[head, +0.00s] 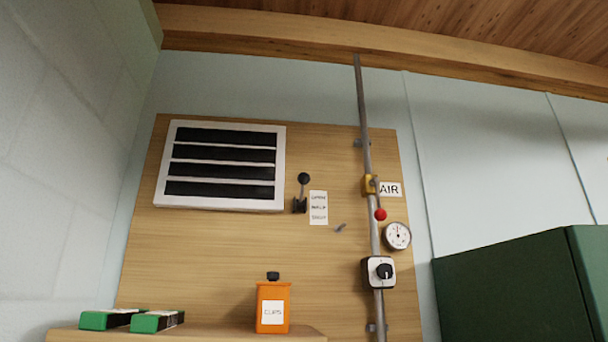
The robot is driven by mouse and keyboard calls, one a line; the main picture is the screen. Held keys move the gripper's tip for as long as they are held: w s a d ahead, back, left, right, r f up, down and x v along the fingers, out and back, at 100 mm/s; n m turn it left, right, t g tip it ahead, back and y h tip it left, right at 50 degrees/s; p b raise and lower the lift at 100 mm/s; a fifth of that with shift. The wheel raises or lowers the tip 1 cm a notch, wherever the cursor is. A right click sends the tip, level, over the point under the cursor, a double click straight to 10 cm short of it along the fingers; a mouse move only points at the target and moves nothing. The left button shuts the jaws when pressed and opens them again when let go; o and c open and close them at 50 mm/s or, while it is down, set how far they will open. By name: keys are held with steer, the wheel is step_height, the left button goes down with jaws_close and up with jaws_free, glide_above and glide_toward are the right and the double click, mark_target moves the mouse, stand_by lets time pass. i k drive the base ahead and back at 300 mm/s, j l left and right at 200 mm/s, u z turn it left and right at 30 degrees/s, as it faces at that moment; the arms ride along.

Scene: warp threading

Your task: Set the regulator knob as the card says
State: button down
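The regulator knob (384,271) is black and round, on the front of a white box (369,266) on the vertical grey pipe. Pale marks show around it, but its setting is too small to read for certain. A round white gauge (397,235) with a dark rim sits just above the box, to its right. A white card (318,207) with several short lines of print is on the wooden panel, left of the pipe. Its words are too small to read surely. My gripper is not in view.
An AIR label (390,189), yellow valve (369,185) and red ball (380,214) are on or beside the pipe. A black lever (302,191) stands left of the card. An orange CLIPS container (273,306) and green boxes (157,321) sit on the shelf below. A dark green cabinet (520,293) fills the lower right.

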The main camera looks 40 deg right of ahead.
mark_target(385, 271)
steer(key=z, duration=0.4)
steer(key=l+z, duration=0.1)
steer(key=z, duration=0.25)
steer(key=i+z, duration=0.1)
steer(key=z, duration=0.7)
steer(key=i+l, duration=0.05)
